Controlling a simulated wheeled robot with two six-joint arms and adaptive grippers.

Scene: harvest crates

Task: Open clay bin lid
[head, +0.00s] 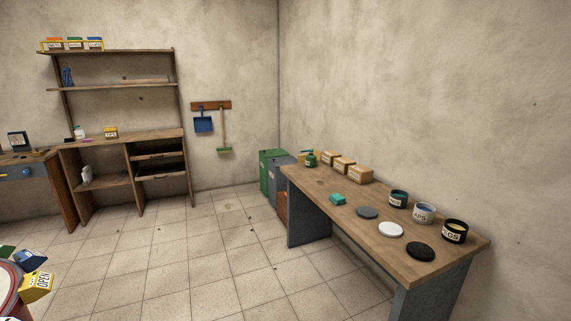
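No label reading clay can be made out, so I cannot tell which bin is the clay bin. A green bin (266,168) and a grey bin (279,174) stand on the floor by the room corner, at the far end of the workbench. The bench hides much of the grey and orange bins. The lids of the green and grey bins look shut, but they are small in the view. Neither of my grippers is in view.
Shelving (121,137) stands at the back left. A yellow box (36,287) marked OPEN is at lower left. The tiled floor (200,250) between is clear.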

